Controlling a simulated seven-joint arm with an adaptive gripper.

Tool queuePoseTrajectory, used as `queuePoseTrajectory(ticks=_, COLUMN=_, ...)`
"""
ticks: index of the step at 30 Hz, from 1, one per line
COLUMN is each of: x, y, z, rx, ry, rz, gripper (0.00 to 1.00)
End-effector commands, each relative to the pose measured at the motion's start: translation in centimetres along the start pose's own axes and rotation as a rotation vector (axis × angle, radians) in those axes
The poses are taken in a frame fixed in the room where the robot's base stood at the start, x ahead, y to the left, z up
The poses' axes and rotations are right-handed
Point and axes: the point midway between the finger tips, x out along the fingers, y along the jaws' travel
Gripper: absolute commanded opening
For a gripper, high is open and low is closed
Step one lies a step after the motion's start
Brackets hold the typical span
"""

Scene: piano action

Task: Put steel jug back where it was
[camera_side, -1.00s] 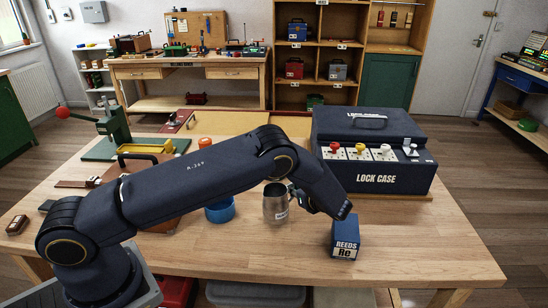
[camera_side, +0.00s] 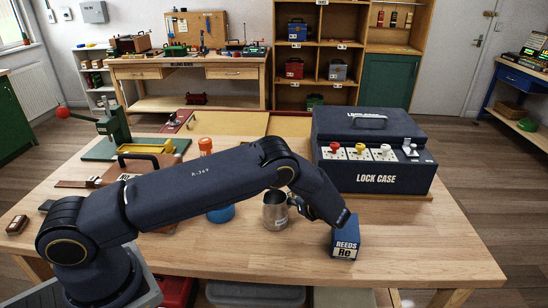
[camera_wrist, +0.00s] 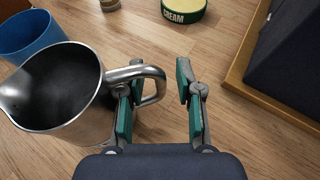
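The steel jug (camera_side: 275,214) stands upright on the wooden workbench, between a blue tub and the reeds box. In the wrist view the jug (camera_wrist: 62,95) is at the left, its open mouth facing the camera and its handle (camera_wrist: 157,84) pointing right. My gripper (camera_wrist: 157,85) is open, with green pads. The handle's outer part lies between the two fingers. The left finger is close to the jug wall, partly behind the handle; I cannot tell if it touches. The right finger is clear of the handle. In the side view my gripper (camera_side: 298,205) is at the jug's right, partly hidden by my arm.
The blue tub (camera_side: 221,213) stands close left of the jug; the reeds box (camera_side: 346,243) is to the right. The large lock case (camera_side: 375,165) stands behind right. A green cream tin (camera_wrist: 183,10) lies beyond my fingers. Bench in front of the jug is clear.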

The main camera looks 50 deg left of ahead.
Motion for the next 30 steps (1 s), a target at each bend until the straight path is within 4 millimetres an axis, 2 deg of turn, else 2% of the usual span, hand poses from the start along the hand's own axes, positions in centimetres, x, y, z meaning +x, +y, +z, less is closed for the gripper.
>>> queuePoseTrajectory(ticks=5, x=-0.1, y=0.0, z=0.4, rx=0.000, ry=0.000, rz=0.000, gripper=0.35)
queuePoseTrajectory(ticks=8, x=-1.5, y=-0.1, z=0.3, rx=0.000, ry=0.001, rz=-0.003, gripper=0.35)
queuePoseTrajectory(ticks=18, x=-9.0, y=-0.1, z=0.3, rx=0.000, ry=0.001, rz=-0.003, gripper=0.35)
queuePoseTrajectory(ticks=21, x=-10.6, y=-0.1, z=0.3, rx=-0.001, ry=0.000, rz=-0.003, gripper=0.35)
queuePoseTrajectory(ticks=25, x=-11.8, y=0.0, z=0.4, rx=-0.003, ry=0.002, rz=0.001, gripper=0.35)
queuePoseTrajectory(ticks=28, x=-12.3, y=0.2, z=1.7, rx=-0.043, ry=0.032, rz=0.019, gripper=0.35)
queuePoseTrajectory(ticks=30, x=-12.5, y=0.7, z=3.8, rx=-0.110, ry=0.084, rz=0.050, gripper=0.35)
